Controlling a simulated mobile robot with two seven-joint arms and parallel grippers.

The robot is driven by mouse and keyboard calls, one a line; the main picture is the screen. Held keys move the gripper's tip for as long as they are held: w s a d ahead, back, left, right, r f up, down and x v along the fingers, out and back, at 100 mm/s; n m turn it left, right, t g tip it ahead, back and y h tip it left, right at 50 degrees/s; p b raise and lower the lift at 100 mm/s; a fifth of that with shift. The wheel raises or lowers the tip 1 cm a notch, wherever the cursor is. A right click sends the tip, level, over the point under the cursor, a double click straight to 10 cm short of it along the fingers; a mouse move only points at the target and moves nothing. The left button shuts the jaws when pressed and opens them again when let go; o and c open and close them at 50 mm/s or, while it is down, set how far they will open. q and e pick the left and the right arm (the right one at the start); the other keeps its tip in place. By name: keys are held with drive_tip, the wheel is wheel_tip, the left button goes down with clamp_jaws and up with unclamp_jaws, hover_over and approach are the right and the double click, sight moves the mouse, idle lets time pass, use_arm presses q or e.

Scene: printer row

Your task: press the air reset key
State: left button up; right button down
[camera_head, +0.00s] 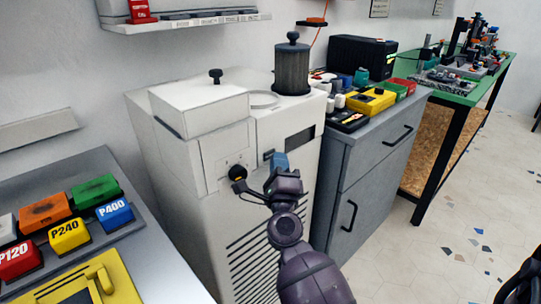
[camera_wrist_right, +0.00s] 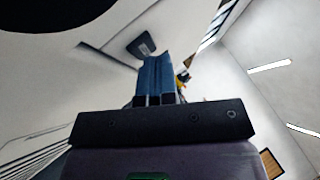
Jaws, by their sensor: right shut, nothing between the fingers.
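The white cabinet machine (camera_head: 180,135) stands in the middle of the head view. Its front has a black knob (camera_head: 237,172), a small dark panel (camera_head: 268,155) and a dark window (camera_head: 300,141). No air reset label is readable, so I cannot tell which part is that key. My right gripper (camera_head: 280,161) is shut and empty, its blue fingers in front of the face, just right of the small panel. In the right wrist view the shut fingers (camera_wrist_right: 155,75) point toward a dark rectangular piece with a pale mark (camera_wrist_right: 138,45). Contact cannot be told. My left gripper is out of view.
A bench with coloured blocks (camera_head: 70,234) is at left. A grey drawer cabinet (camera_head: 372,165) carrying small boxes stands right of the machine, with a green-topped table (camera_head: 450,92) beyond. A dark ribbed cylinder (camera_head: 292,68) stands on the machine. Floor at right is largely clear.

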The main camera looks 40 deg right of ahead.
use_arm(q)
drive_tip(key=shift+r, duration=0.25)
use_arm(e)
drive_tip(key=shift+s, duration=0.7)
drive_tip(key=shift+s, duration=0.1)
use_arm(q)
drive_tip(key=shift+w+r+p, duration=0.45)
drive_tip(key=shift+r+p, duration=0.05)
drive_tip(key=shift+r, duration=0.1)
use_arm(e)
drive_tip(key=shift+s+d, duration=0.15)
drive_tip(key=shift+s, duration=1.05)
drive_tip(key=shift+s+d, duration=0.1)
drive_tip(key=shift+s, duration=1.1)
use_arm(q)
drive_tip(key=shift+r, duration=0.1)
